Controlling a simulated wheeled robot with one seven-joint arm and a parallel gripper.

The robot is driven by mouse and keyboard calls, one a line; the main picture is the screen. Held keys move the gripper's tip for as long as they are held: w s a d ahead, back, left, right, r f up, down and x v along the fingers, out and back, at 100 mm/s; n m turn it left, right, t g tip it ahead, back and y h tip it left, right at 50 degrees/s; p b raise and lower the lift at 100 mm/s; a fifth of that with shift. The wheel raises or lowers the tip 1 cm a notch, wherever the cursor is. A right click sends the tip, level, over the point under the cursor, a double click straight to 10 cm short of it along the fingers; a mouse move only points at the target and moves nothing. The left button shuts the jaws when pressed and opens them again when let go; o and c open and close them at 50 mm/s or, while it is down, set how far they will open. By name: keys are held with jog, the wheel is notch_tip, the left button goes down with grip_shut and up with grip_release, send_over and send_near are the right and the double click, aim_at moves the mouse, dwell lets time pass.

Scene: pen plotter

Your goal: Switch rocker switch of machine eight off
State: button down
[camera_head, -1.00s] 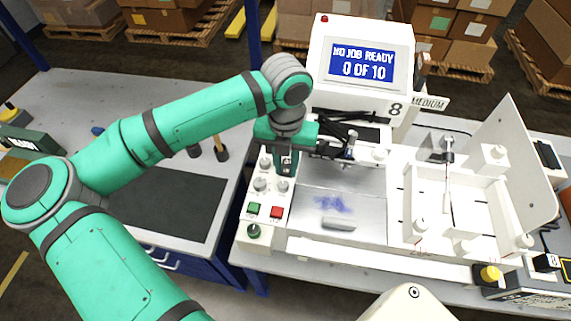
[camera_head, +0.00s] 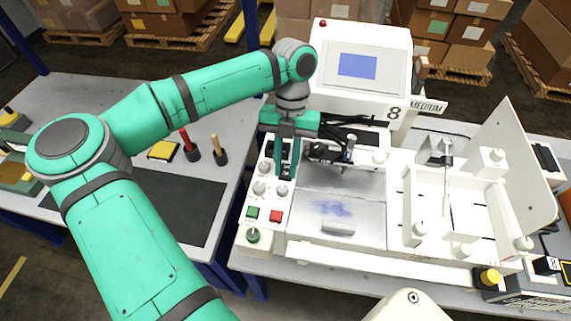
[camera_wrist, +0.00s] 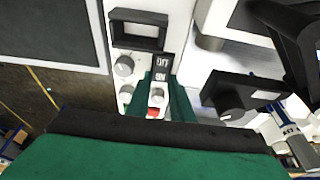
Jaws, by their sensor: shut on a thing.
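Machine eight (camera_head: 395,92) is a white unit with an 8 on its front. Its screen (camera_head: 340,62) shows a plain blue rectangle without text. In the wrist view the black rocker switch (camera_wrist: 163,62) carries OFF above and ON below, on the white control panel (camera_wrist: 130,50). My gripper (camera_head: 285,176) is over this panel with its green fingers pointing down. In the wrist view its fingertips (camera_wrist: 162,77) are at either side of the rocker's lower part, shut on it. The fingers and wrist hide the switch in the head view.
Grey knobs (camera_head: 259,188), a green button (camera_head: 253,212) and a red button (camera_head: 276,216) are close by on the panel. The plotter bed (camera_head: 345,240) and a white fixture lie to the right. Tools stand on the left table (camera_head: 225,105).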

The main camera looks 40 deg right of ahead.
jog(key=c, duration=1.6)
grip_release()
jog(key=shift+o, duration=0.2)
jog(key=shift+w, duration=0.1)
jog(key=v, duration=1)
jog(key=shift+r, duration=0.35)
jog(key=shift+w+d, duration=0.1)
